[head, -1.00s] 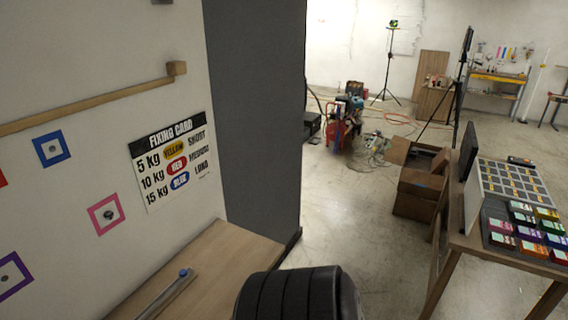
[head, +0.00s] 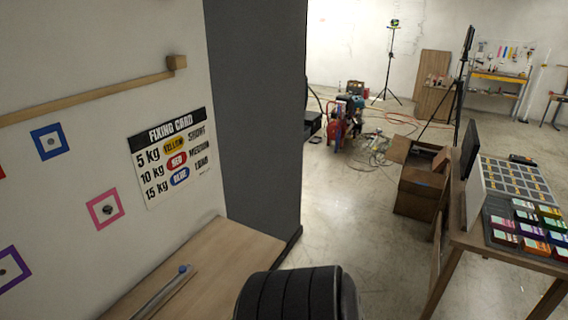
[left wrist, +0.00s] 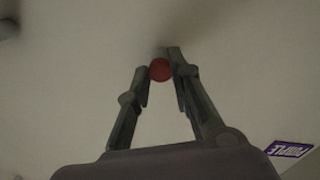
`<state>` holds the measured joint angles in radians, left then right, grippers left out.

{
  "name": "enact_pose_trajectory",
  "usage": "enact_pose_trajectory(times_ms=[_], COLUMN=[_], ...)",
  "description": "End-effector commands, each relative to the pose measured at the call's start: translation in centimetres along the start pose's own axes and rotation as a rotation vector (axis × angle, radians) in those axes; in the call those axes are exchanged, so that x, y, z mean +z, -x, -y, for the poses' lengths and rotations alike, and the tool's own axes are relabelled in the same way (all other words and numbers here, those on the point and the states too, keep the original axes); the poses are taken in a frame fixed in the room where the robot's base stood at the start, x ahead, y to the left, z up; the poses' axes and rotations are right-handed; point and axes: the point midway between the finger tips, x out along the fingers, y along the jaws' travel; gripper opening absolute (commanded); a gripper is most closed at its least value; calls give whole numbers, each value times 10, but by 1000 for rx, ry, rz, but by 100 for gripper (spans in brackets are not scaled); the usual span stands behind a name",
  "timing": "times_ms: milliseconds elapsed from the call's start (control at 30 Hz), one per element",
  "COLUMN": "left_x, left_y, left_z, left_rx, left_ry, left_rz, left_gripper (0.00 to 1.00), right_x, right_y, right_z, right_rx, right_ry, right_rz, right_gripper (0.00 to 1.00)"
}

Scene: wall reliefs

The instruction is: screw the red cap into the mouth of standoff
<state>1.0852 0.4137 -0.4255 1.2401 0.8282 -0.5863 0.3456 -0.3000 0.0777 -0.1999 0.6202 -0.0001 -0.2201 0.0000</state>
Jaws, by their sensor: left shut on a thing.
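In the left wrist view a round red cap (left wrist: 160,70) sits between the fingertips of my left gripper (left wrist: 161,68), which is shut on it. The cap is close to a pale wall. A small grey shape shows just beyond the cap; I cannot tell if it is the standoff or whether the cap touches it. In the head view small round fittings show on the wall inside a pink frame (head: 90,213) and a blue frame (head: 36,146). I cannot tell which is the task's standoff. My left gripper is outside the head view, and my right gripper is in neither view.
A fixing card (head: 170,157) hangs on the wall below a wooden rail (head: 90,98). A wooden bench (head: 225,260) with a rod runs along the wall beside a dark panel (head: 253,120). A table (head: 515,262) with colored boxes stands at right. The floor between is partly open.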

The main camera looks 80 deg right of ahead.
Motion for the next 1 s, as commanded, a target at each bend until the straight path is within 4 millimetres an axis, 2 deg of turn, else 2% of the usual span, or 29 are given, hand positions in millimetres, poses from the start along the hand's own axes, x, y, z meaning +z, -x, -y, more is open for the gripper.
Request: enact_pose_trajectory(times_ms=[333, 600, 700, 1000], left_x=[-1, -2, -2, -2], left_y=[0, 0, -1, -1], left_z=[-1, 0, 0, -1], left_rx=[1, 0, 1, 1], left_ry=[-46, -403, -465, -484], left_rz=[-2, -2, -2, -3], left_gripper=[0, 0, 0, 0], right_x=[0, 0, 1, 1], right_y=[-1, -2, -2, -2], right_z=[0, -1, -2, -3], right_rx=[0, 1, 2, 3], right_ry=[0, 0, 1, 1], right_rz=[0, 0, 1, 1], right_gripper=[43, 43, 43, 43])
